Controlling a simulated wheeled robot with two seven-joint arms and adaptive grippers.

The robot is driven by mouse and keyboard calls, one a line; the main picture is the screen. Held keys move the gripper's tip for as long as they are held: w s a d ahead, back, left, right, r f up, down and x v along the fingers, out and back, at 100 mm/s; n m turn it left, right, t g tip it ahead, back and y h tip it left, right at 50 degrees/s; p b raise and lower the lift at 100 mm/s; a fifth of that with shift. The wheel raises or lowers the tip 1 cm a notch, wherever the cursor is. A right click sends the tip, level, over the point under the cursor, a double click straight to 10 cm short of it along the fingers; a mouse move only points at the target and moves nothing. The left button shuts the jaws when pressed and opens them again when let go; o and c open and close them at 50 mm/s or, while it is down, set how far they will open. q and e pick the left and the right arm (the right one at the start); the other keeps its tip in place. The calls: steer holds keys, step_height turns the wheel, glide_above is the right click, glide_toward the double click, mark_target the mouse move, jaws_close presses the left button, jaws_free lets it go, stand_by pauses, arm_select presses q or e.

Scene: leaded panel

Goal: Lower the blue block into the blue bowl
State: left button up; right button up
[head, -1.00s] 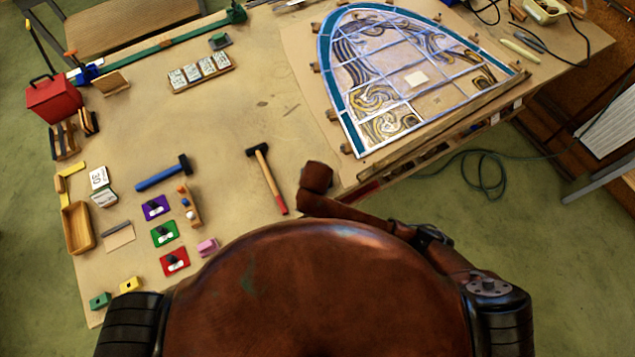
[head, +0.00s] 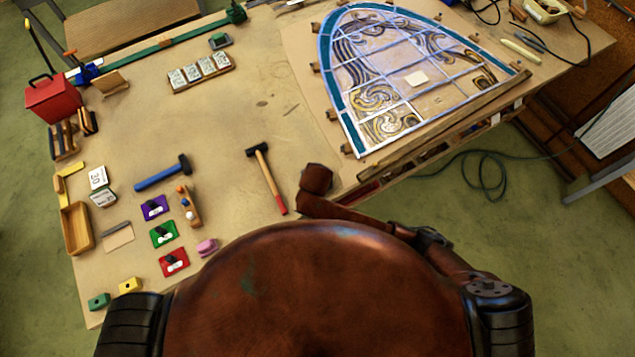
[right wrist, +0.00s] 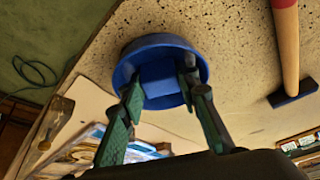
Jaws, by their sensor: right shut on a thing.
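In the right wrist view, the blue bowl (right wrist: 193,54) stands on a speckled surface, its opening toward the camera. The blue block (right wrist: 159,72) shows inside the bowl's outline, between my green-padded fingertips. My right gripper (right wrist: 160,84) is shut on the block, its fingertips reaching over the bowl's near rim. I cannot tell whether the block touches the bowl's floor. In the head view, neither bowl nor block shows, and the right gripper is hidden. My left gripper is in neither view.
A hammer with a red-ended handle (head: 271,184) lies on the bench left of my right arm. A blue hammer (head: 162,173), coloured cards and a wooden tray (head: 78,230) lie farther left. The leaded panel (head: 395,75) is at the back right. The bench's middle is mostly clear.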

steer(key=o, duration=1)
